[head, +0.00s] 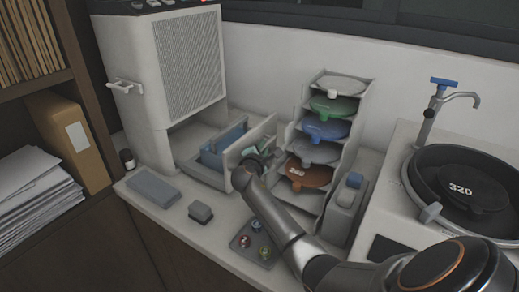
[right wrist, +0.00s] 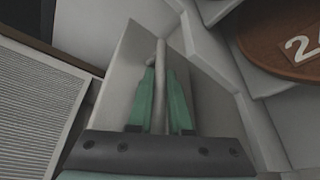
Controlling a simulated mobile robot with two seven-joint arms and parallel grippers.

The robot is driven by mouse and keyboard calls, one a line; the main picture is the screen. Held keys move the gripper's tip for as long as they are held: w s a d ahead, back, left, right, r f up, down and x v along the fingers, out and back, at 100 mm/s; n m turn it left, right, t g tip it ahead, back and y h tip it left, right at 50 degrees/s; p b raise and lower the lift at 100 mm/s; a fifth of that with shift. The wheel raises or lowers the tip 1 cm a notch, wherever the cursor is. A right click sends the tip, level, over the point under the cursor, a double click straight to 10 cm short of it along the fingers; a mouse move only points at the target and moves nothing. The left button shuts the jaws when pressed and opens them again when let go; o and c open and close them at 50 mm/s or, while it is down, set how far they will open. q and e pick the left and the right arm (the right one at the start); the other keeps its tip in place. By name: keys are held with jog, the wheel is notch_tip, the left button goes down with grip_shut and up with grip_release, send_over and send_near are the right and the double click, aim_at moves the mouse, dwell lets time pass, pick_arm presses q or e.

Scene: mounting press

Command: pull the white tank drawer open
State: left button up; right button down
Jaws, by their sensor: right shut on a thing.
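The white tank drawer (head: 262,131) stands out from the base of the white cabinet (head: 140,75), with a blue block-like thing (head: 225,137) inside it. My right gripper (head: 252,163) is at the outer face of the drawer front. In the right wrist view, the green fingers of the gripper (right wrist: 160,92) lie on either side of a pale bar handle (right wrist: 161,58) and are shut on it. The drawer front (right wrist: 128,62) shows behind the handle. My right arm hides part of the counter. My left gripper is not in view.
A stepped rack with coloured discs (head: 330,130) stands close right of the drawer. A grey flat block (head: 153,189), a small dark block (head: 200,211) and a small tray with coloured pieces (head: 240,241) lie in front. A black round basin (head: 460,185) is at right.

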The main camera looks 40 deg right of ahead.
jog(key=shift+a+f, duration=0.15)
jog(key=c, duration=1.2)
grip_release()
jog(key=shift+o, duration=0.4)
jog(key=v, duration=1.2)
jog(key=shift+a, duration=0.15)
jog(key=shift+s, duration=0.1)
